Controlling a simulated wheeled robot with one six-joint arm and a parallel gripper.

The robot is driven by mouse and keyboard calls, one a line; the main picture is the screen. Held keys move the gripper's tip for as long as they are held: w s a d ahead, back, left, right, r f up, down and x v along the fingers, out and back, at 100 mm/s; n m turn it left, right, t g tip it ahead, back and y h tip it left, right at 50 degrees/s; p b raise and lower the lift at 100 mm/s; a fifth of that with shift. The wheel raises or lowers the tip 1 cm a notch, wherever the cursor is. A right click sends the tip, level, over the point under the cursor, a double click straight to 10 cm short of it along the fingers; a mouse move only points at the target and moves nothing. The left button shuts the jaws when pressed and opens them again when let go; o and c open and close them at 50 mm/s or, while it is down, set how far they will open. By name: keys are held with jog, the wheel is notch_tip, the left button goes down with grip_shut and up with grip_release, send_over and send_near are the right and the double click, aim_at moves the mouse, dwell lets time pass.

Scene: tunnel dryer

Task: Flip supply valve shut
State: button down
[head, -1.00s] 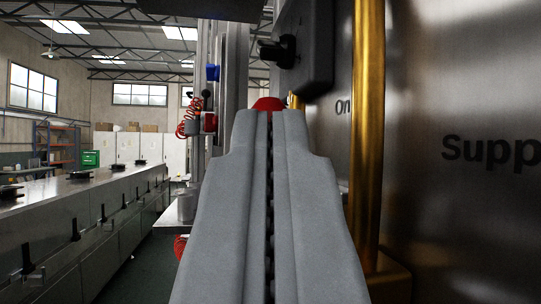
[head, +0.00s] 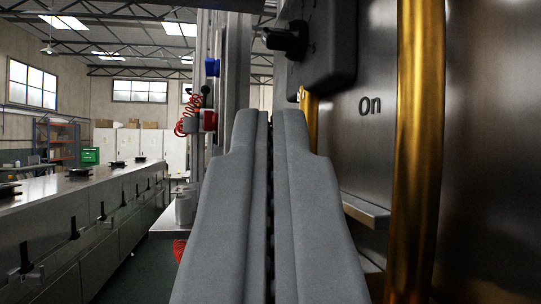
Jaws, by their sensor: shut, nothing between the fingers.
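My gripper (head: 270,116) fills the lower middle of the head view, pointing away from the camera. Its two grey fingers are shut together with nothing between them. A vertical brass pipe (head: 418,150) stands to the right of the fingers, in front of a steel panel (head: 475,170). A shorter piece of brass (head: 308,115) shows just right of the fingertips, partly hidden by them.
A dark box with a black knob (head: 290,40) juts from the panel above right of the fingertips. A steel ledge (head: 367,211) sticks out below "on".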

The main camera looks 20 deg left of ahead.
jog(key=shift+w+a+g, duration=0.2)
jog(key=shift+w+g, duration=0.1)
jog(key=shift+g, duration=0.4)
jog(key=shift+w+a+f, duration=0.1)
jog(key=shift+w+a, duration=0.2)
jog(key=shift+w, duration=0.05)
dwell(0.6)
jog(key=shift+s+f, duration=0.1)
dwell(0.4)
jog(key=v, duration=1.7)
jog(key=shift+s, duration=0.2)
jog(key=shift+d, duration=0.15)
